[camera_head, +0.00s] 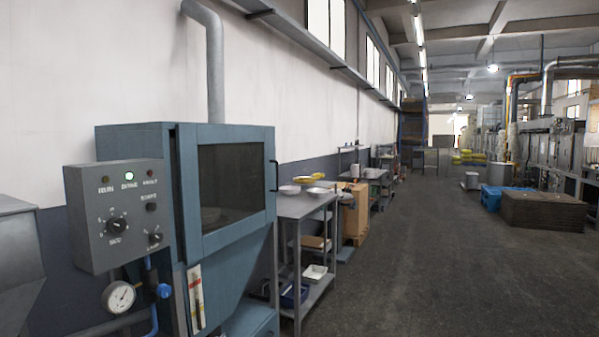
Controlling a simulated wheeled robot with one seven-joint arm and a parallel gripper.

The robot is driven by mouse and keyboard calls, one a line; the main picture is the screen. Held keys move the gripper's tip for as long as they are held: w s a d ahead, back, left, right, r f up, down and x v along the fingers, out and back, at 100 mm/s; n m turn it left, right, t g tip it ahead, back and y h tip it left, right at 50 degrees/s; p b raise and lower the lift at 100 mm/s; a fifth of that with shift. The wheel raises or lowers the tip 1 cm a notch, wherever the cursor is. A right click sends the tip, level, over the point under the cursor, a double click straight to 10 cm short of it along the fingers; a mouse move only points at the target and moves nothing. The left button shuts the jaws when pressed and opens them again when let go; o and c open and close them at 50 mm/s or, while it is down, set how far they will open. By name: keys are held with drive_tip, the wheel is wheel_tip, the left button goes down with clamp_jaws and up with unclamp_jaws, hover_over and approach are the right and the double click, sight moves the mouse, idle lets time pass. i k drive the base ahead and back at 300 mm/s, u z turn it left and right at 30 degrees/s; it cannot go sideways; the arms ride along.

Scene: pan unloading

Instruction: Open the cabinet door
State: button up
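The blue-grey cabinet (140,138) stands at the left against the wall. Its door (187,193) has a blue frame around a dark window (232,184). A dark bar handle (276,176) is on the door's right edge. A narrow dark gap shows along the door's left edge; I cannot tell from this view whether the door is fully closed. Something pale and round shows faintly low behind the glass. My gripper is not in view.
A grey control box (118,217) with knobs juts out at the cabinet's left, above a gauge (119,297). A metal shelf table (300,207) with bowls stands close to the cabinet's right. The dark floor (430,270) at right is open. Pallets (543,210) lie farther back.

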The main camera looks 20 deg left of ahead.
sight(197, 246)
drive_tip(key=u, duration=0.05)
drive_tip(key=i, duration=2.25)
drive_tip(key=u, duration=1.05)
drive_tip(key=i, duration=0.9)
drive_tip(key=u, duration=0.9)
drive_tip(key=i, duration=0.45)
drive_tip(key=u, duration=0.25)
